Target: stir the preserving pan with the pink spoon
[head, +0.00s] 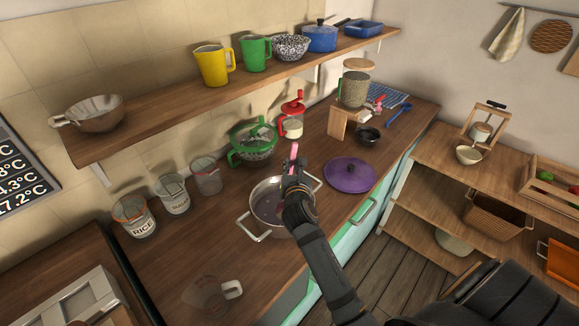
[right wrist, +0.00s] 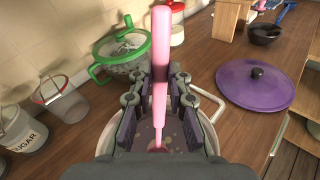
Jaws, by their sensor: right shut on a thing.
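The preserving pan (head: 262,202) is a wide silver pan with two side handles, standing on the wooden counter, with purplish contents. My right gripper (head: 293,180) is over the pan, in front of its right part. It is shut on the pink spoon (right wrist: 160,70), whose handle sticks up between the fingers. In the right wrist view the spoon's lower end reaches down into the pan (right wrist: 205,110); its tip is partly hidden by the contents. The spoon's top also shows in the head view (head: 293,151). My left gripper is not in view.
A purple lid (head: 350,174) lies right of the pan. A green-handled colander (head: 253,143) and a red-lidded jar (head: 292,122) stand behind it. A shelf (head: 150,118) runs above.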

